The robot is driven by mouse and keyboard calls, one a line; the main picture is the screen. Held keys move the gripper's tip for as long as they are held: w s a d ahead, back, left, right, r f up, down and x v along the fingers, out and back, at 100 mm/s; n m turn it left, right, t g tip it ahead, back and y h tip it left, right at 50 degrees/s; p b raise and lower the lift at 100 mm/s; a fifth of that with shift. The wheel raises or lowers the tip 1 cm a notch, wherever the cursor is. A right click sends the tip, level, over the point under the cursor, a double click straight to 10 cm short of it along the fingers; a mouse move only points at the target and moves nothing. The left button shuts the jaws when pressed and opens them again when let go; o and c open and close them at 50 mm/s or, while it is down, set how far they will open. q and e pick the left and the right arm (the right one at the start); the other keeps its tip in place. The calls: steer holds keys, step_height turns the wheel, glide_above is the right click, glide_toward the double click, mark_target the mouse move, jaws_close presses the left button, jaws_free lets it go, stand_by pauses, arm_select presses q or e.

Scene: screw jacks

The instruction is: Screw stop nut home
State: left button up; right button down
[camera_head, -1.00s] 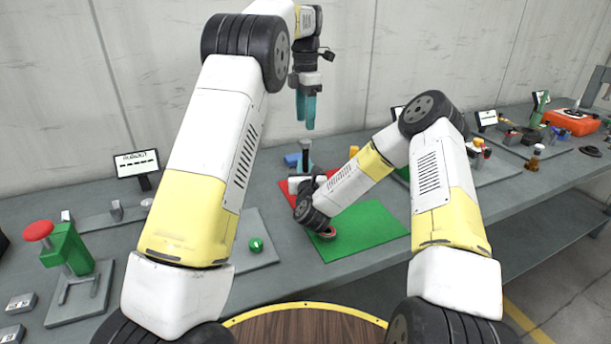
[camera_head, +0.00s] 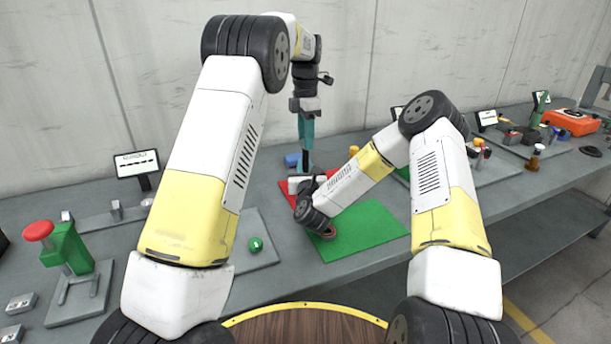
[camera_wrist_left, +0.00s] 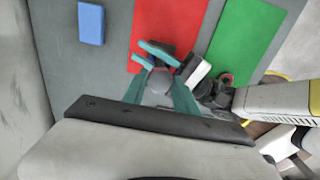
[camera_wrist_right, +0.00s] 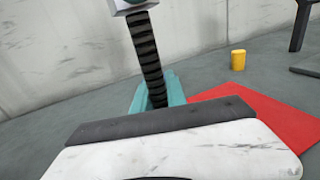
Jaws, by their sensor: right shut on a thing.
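A dark threaded screw (camera_wrist_right: 150,60) stands upright over the red mat (camera_wrist_left: 160,20). A light grey piece, apparently the stop nut (camera_wrist_right: 132,6), is at its top, cut off by the right wrist view's upper edge. A round grey top (camera_wrist_left: 161,84) shows between my left fingers in the left wrist view. My left gripper (camera_head: 306,143) points straight down over the screw, its teal fingers apart around that top. Whether they touch it is unclear. My right gripper (camera_wrist_right: 157,95) is shut low on the screw from the side. In the head view my right arm hides the jack's lower part.
A blue block (camera_head: 291,160) lies behind the jack. A green mat (camera_head: 372,228) with a reddish ring (camera_head: 328,232) lies in front. A yellow cylinder (camera_wrist_right: 238,60) stands beyond the red mat. A green device with a red knob (camera_head: 38,231) stands at left.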

arm_select(q)
jaws_close()
steer(key=m, duration=0.4)
steer(key=shift+m, duration=0.3)
steer(key=m, duration=1.5)
steer(key=shift+m, duration=0.4)
steer(key=m, duration=0.6)
steer(key=shift+f+m, duration=0.1)
steer(key=shift+m, duration=0.3)
steer(key=m, duration=0.4)
steer(key=shift+m, duration=0.3)
steer(key=m, duration=0.9)
steer(key=shift+m, duration=0.4)
steer(key=o, duration=0.9)
jaws_free()
